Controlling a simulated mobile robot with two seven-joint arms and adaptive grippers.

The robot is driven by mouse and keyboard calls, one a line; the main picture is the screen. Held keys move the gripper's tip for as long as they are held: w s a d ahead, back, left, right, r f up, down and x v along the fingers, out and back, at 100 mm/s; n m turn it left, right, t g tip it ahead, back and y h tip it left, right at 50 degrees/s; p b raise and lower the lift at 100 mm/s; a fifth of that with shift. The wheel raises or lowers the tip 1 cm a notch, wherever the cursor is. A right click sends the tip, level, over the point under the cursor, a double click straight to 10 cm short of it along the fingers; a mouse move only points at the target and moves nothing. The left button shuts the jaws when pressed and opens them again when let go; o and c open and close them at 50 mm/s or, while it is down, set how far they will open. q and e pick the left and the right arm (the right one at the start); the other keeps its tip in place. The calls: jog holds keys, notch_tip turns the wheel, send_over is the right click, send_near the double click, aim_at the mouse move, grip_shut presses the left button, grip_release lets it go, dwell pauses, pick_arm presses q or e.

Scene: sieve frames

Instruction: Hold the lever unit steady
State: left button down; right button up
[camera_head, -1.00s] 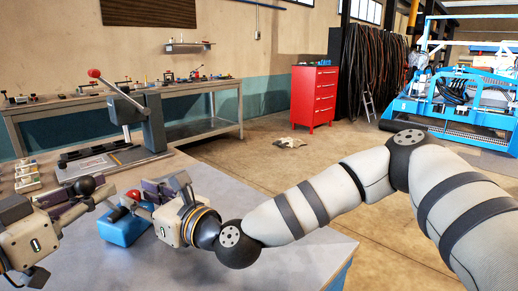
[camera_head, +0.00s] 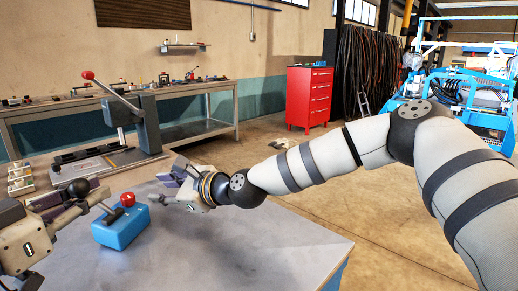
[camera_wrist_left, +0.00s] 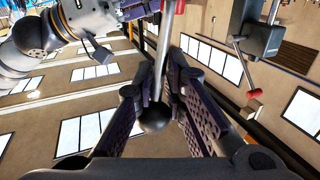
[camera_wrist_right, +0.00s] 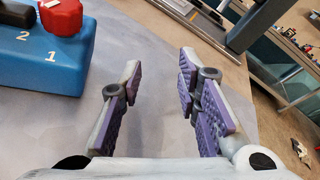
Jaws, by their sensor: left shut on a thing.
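The lever unit (camera_head: 120,228) is a blue box on the grey table, with a red knob (camera_head: 127,199) and a lever with a black ball end (camera_head: 78,188). My left gripper (camera_head: 85,198) is at the ball end. In the left wrist view its fingers are shut on the lever (camera_wrist_left: 162,60), with the black ball (camera_wrist_left: 153,118) between them. My right gripper (camera_head: 168,187) is open and empty, to the right of the box and apart from it. In the right wrist view the box (camera_wrist_right: 40,65) shows at upper left, marked 1 and 2, outside the spread fingers (camera_wrist_right: 155,90).
A grey press with a red-tipped lever (camera_head: 145,120) stands at the table's back left. Small pieces (camera_head: 20,180) lie at the left edge. The table surface (camera_head: 230,250) right of the box is clear. A red drawer cabinet (camera_head: 310,97) stands beyond.

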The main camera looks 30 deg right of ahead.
jog(key=w+n+g, duration=0.1)
jog(key=w+g, duration=0.1)
jog(key=w, duration=0.1)
jog(key=shift+w+d+f+h, duration=0.1)
jog(key=shift+f+h, duration=0.05)
jog(key=shift+h, duration=0.15)
jog(key=shift+w+g, duration=0.15)
jog(key=shift+g, duration=0.55)
jog(key=shift+r+n+g+h, duration=0.3)
jog(key=shift+r+g+h, duration=0.15)
jog(key=shift+g, duration=0.55)
jog(key=s+a+r+g+h, duration=0.3)
jog(key=s+r+g, duration=0.2)
jog(key=s+r, duration=0.6)
jog(key=w+d+f+t+h, duration=0.1)
jog(key=w+d+f, duration=0.1)
jog(key=d, duration=0.6)
jog(key=w+d+f+n+h, duration=0.1)
jog(key=w+d+f, duration=0.1)
jog(key=d, duration=0.7)
jog(key=w+d+f+t+h, duration=0.1)
jog(key=w+d+f, duration=0.1)
jog(key=d, duration=0.7)
jog(key=shift+w+d+f+n+t, duration=0.2)
jog(key=shift+w+n+t, duration=0.1)
jog(key=shift+w, duration=0.4)
